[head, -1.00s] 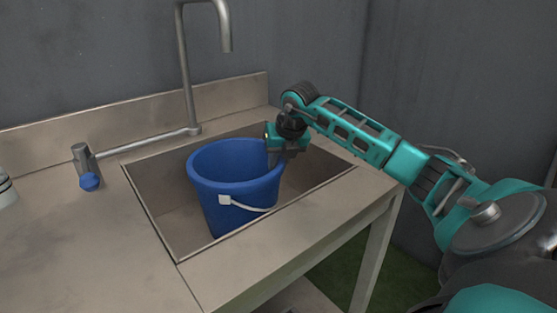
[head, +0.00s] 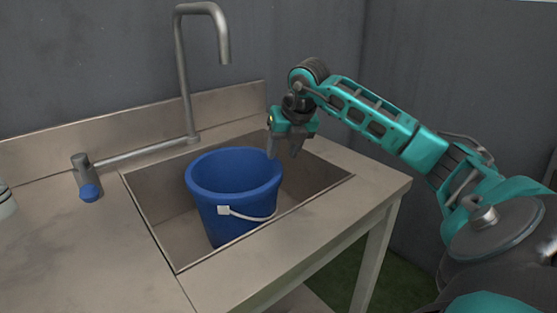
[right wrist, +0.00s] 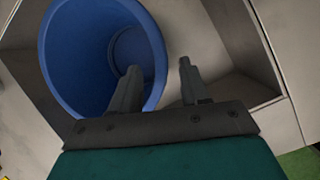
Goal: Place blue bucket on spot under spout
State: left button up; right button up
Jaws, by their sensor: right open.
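The blue bucket (head: 232,190) stands upright in the sink basin (head: 163,200), its white handle hanging down its front side. The curved metal spout (head: 223,48) rises at the back of the sink, above and behind the bucket in the head view. The spot under the bucket is hidden. My left gripper is not in view.
A white item (head: 5,203) shows partly at the left edge. The basin has free room right of the bucket. Walls stand behind and to the right.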

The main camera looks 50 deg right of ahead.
jog(key=v, duration=0.4)
jog(key=shift+s+r, duration=0.1)
jog(key=shift+r, duration=0.15)
